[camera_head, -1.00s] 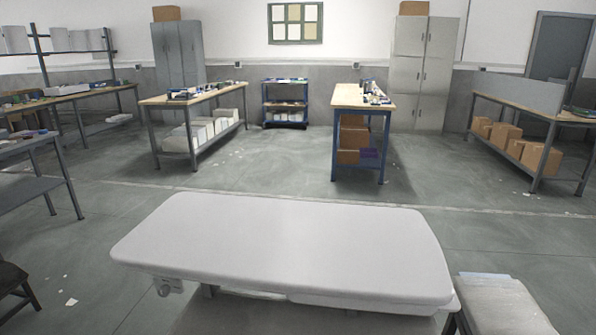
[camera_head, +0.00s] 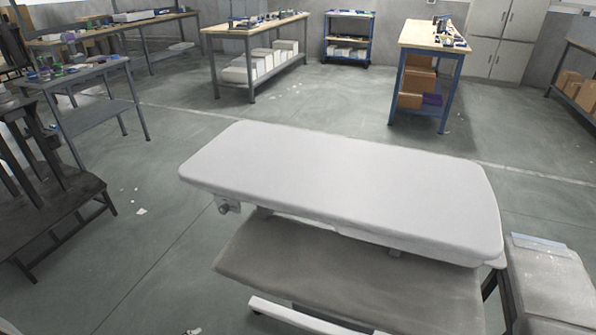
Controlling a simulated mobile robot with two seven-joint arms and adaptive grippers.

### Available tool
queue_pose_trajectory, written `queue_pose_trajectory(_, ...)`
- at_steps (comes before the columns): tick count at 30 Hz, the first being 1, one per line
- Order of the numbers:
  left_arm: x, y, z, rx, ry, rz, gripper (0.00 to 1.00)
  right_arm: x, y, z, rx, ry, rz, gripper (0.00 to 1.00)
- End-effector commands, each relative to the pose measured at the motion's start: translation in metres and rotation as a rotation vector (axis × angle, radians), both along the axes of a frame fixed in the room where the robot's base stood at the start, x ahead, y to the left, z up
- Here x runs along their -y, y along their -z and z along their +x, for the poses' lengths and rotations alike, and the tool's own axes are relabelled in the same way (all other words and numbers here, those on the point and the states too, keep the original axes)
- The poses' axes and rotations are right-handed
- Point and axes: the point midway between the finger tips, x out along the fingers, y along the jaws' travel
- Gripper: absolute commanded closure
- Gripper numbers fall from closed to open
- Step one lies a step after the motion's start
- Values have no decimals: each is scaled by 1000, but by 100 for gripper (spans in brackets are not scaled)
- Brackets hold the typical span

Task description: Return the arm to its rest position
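Neither of my arms nor my grippers shows in the head view. A white, flat table top (camera_head: 350,185) with rounded corners stands close in front of me, and its surface is bare. A grey padded surface (camera_head: 340,280) lies below its near edge. Whether my grippers are open or shut is hidden, since they are out of the picture.
A grey box-like stand (camera_head: 550,285) is at the right. A dark wooden frame (camera_head: 60,205) and a grey side table (camera_head: 95,110) are at the left. Workbenches, including a blue-legged one (camera_head: 425,75), line the back. Open floor (camera_head: 170,150) lies between.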

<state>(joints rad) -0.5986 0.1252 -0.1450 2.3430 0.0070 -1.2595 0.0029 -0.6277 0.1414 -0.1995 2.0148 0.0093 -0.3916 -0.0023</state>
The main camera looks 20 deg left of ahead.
Motion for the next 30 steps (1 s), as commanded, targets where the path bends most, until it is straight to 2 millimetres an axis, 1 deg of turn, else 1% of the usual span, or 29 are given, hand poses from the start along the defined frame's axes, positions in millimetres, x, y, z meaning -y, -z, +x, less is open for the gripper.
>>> queue_pose_trajectory(5, 31, 13, 9, 67, 16, -131, 62, -3, -8, -3, -4, -1, 8, 37)
queue_pose_trajectory(9, 66, 25, 14, 144, 21, -287, 62, -6, -19, -4, -1, 0, 20, 37)
queue_pose_trajectory(12, 86, 32, 13, 197, 14, -397, 62, -7, -22, -5, -5, 0, 27, 37)
queue_pose_trajectory(15, 100, 35, 11, 238, 3, -482, 62, -8, -23, -6, -7, 2, 32, 37)
queue_pose_trajectory(18, 108, 36, 10, 266, -6, -534, 62, -8, -25, -6, -7, 3, 36, 37)
queue_pose_trajectory(21, 111, 37, 9, 278, -10, -558, 62, -8, -24, -7, -10, 3, 37, 37)
queue_pose_trajectory(30, 111, 37, 9, 282, -11, -562, 62, -8, -20, -9, -18, 4, 35, 37)
